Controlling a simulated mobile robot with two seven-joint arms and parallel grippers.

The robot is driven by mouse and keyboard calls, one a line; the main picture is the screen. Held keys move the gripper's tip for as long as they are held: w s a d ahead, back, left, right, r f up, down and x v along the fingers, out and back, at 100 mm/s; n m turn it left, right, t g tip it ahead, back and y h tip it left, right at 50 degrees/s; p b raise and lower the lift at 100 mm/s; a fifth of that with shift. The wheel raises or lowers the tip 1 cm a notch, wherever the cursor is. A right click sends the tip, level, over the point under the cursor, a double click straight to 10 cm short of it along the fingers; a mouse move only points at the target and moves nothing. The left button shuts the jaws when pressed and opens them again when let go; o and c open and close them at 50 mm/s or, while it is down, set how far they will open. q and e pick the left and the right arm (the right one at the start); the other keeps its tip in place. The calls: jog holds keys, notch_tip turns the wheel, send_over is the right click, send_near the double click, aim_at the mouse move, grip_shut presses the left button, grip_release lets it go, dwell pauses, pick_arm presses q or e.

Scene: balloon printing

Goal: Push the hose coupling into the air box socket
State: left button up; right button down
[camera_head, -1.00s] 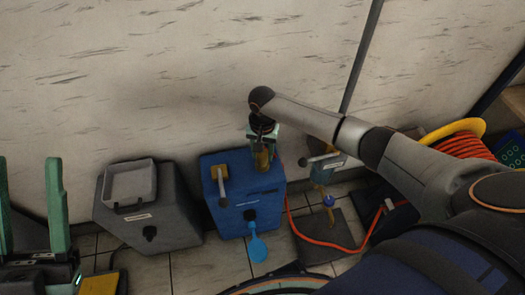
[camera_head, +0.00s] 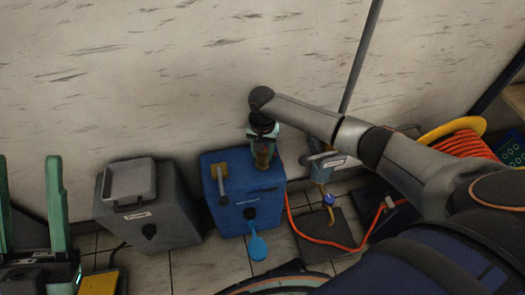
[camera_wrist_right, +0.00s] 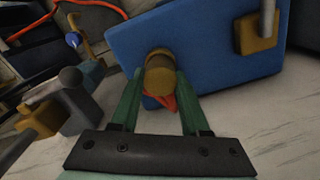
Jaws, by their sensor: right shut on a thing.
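The blue air box (camera_head: 228,212) stands on the floor against the wall. My right gripper (camera_head: 263,148) is over its top right part, pointing down. It is shut on the brass hose coupling (camera_head: 263,160). In the right wrist view the coupling (camera_wrist_right: 158,78) is a round brass cylinder between the green fingertips of the right gripper (camera_wrist_right: 160,82), against the blue box (camera_wrist_right: 205,50). A small orange-red piece shows below it. The socket is hidden, so I cannot tell how deep the coupling sits. My left gripper (camera_head: 30,175) is open and empty at the left edge.
A brass block with a grey lever (camera_head: 221,180) is on the box's left. A blue round tag (camera_head: 257,247) hangs in front. A grey machine (camera_head: 152,205) stands left. An orange hose (camera_head: 320,241) runs right past a brass valve unit (camera_head: 325,172) towards a hose reel (camera_head: 470,145).

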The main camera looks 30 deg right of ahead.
jog(key=shift+f, duration=0.4)
dwell(0.4)
jog(key=shift+c, duration=1.6)
grip_release()
